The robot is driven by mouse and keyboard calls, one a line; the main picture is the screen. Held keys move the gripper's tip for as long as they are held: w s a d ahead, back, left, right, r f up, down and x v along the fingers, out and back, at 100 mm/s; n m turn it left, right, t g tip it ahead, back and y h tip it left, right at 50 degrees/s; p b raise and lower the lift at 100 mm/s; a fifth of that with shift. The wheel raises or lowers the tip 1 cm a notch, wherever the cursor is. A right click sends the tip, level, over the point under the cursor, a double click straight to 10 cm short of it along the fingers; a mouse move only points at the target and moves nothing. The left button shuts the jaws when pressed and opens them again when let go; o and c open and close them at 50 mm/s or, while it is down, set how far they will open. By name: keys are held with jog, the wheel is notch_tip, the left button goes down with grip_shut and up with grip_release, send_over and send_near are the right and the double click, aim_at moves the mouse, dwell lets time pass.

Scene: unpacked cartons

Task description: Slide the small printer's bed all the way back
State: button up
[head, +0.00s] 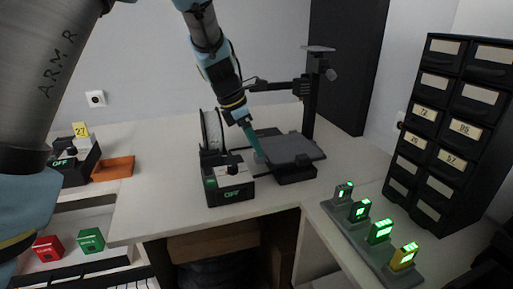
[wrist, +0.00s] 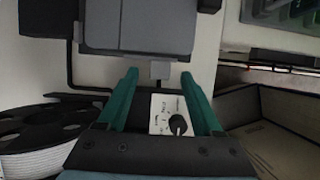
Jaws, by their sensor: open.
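The small printer (head: 311,105) stands on the white worktop, with a dark post and side arm. Its flat grey bed (head: 290,149) sits on a dark base; in the wrist view the bed (wrist: 135,35) fills the top middle. A small grey tab (wrist: 160,70) sticks out from the bed's near edge. My gripper (head: 259,158) is at the bed's left edge in the head view. In the wrist view my gripper (wrist: 160,74) is open, with its teal fingertips on either side of the tab and a gap visible on both sides. Whether either finger touches it cannot be told.
A black control box (head: 229,184) reading OFF, with a knob, stands beside the printer. A filament spool (head: 211,130) stands behind it. Black drawers (head: 450,120) and a strip of green-lit devices (head: 375,235) are at right. An orange tray (head: 112,168) lies at left.

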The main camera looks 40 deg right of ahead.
jog(key=shift+x, duration=1.3)
jog(key=shift+c, duration=0.3)
grip_shut()
